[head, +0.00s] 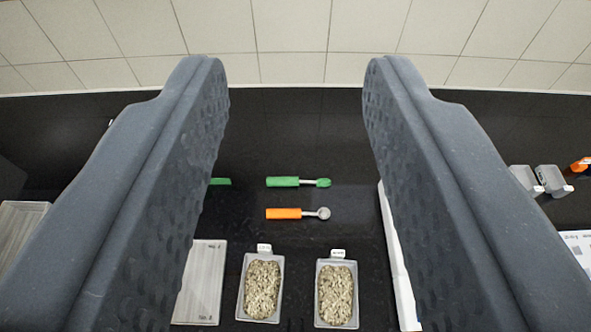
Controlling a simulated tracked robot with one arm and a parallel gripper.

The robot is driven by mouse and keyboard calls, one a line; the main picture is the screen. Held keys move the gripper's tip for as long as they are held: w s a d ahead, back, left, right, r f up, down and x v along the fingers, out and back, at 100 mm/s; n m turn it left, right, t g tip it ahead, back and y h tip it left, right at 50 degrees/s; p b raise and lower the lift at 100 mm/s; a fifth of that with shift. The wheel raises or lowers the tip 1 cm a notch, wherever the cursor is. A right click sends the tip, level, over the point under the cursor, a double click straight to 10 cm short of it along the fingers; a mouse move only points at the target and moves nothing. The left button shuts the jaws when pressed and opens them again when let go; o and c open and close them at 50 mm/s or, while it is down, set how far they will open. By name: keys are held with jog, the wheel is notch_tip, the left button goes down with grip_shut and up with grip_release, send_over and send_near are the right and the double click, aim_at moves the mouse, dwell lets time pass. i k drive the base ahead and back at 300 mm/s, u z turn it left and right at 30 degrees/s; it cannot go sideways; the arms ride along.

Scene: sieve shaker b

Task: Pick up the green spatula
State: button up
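The green spatula (284,182) lies flat on the black bench, with its handle to the left and its green tip to the right. My gripper (296,80) is open, with its two dark grey fingers wide apart at left and right. The spatula shows in the gap between the fingers, beyond them on the bench, and nothing is held. Another small green piece (221,181) shows at the inner edge of the left finger, which hides the rest of it.
An orange-handled scoop (285,213) lies just below the spatula in the picture. Two trays of grains (241,306) (319,318) and a grey labelled plate (203,275) are nearer. Grey containers (552,180) and an orange item (580,164) are at right. A tiled wall (290,30) is behind.

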aim_at(271, 181)
jog(key=u, duration=0.6)
jog(key=k, duration=0.95)
jog(key=z, duration=0.6)
